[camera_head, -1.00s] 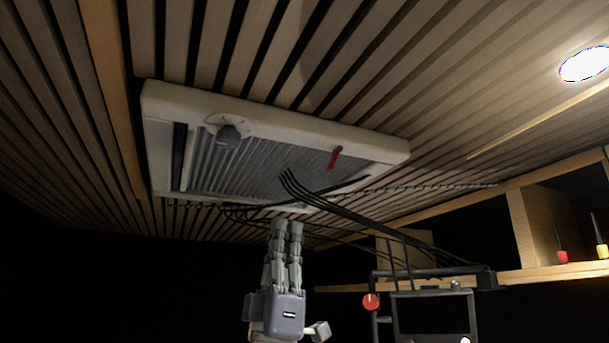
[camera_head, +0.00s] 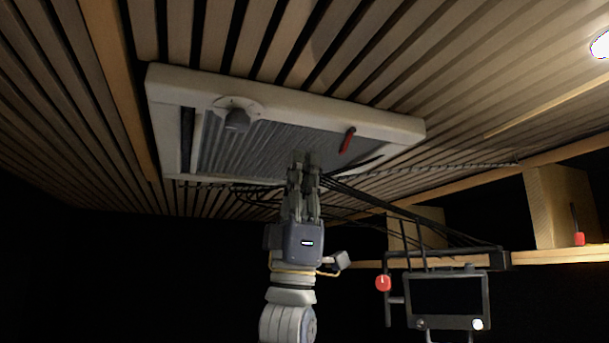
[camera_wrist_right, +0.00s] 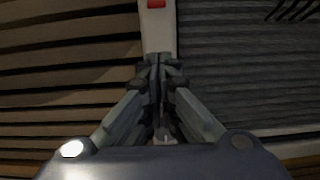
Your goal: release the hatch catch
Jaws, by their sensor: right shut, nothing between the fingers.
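The ceiling hatch has a thick white frame (camera_head: 290,98) around a grey ribbed panel (camera_head: 222,160). A small red lever (camera_head: 347,140), which looks like the catch, hangs at its right part. A red piece also shows at the top edge of the wrist view (camera_wrist_right: 156,4), on a white strip. My right gripper (camera_head: 306,158) is shut and empty, pointing up in front of the panel, left of and below the red lever in the picture. My left gripper is out of view.
Dark cables (camera_head: 380,196) run from near the hatch to a black-framed monitor (camera_head: 447,295) with a red knob (camera_head: 383,283), low right. A wooden shelf (camera_head: 560,256) stands at right. Slatted wood covers the ceiling around the hatch. The lower left is dark.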

